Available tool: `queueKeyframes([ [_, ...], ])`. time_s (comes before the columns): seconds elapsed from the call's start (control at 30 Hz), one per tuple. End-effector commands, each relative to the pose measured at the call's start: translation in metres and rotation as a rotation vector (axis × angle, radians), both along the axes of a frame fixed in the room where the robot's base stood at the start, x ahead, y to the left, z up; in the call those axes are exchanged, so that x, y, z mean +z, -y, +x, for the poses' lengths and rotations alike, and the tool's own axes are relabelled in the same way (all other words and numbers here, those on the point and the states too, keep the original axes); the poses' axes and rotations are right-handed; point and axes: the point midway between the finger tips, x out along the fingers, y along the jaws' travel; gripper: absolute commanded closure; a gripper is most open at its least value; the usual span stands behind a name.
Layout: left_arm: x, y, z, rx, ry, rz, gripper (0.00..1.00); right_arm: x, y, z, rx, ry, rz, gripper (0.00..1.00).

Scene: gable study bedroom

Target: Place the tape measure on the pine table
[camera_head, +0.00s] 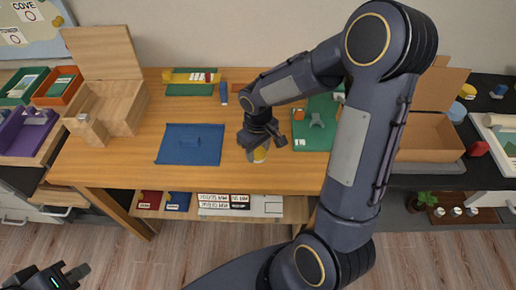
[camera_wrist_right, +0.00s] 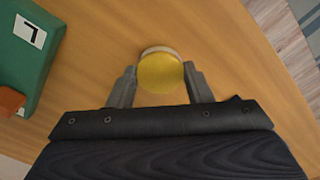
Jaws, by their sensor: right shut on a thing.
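The tape measure, a yellow round thing with a pale rim (camera_wrist_right: 160,73), sits between the two fingers of my right gripper (camera_wrist_right: 160,88) in the right wrist view. In the head view my right gripper (camera_head: 265,141) points down over the middle of the pine table (camera_head: 292,172), with the yellow tape measure (camera_head: 258,155) below it. The tape measure is at or just above the tabletop; I cannot tell if it touches. My left gripper (camera_head: 66,272) is low at the bottom left, away from the table; its jaw opening is unclear.
A blue mat (camera_head: 190,157) lies left of the right gripper, and a green board (camera_head: 317,133) with small items lies to the right. An open wooden box (camera_head: 108,100) stands at the back left. Bare wood shows near the front edge.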

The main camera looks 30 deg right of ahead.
Motion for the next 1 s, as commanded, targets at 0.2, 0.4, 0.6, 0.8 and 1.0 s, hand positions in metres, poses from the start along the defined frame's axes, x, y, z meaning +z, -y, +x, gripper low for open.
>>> queueKeyframes([
  [0.2,-0.002,0.0,0.0,0.0,0.0,0.0,1.0,-0.002,0.0,0.0,0.0,0.0,0.0,0.36],
  [0.4,-0.002,0.0,0.0,0.0,0.0,0.0,1.0,-0.002,0.0,0.0,0.0,0.0,0.0,0.33],
  [0.6,0.002,0.0,0.0,0.0,0.0,0.0,1.0,0.005,0.0,0.001,-0.001,0.002,-0.001,0.33],
  [0.8,0.007,0.0,0.0,0.0,0.0,0.0,1.0,0.04,0.0,0.001,-0.001,0.007,0.0,0.33],
  [1.0,0.012,0.0,0.0,0.0,0.0,0.0,1.0,0.083,0.0,0.001,0.0,0.006,-0.001,0.33],
])
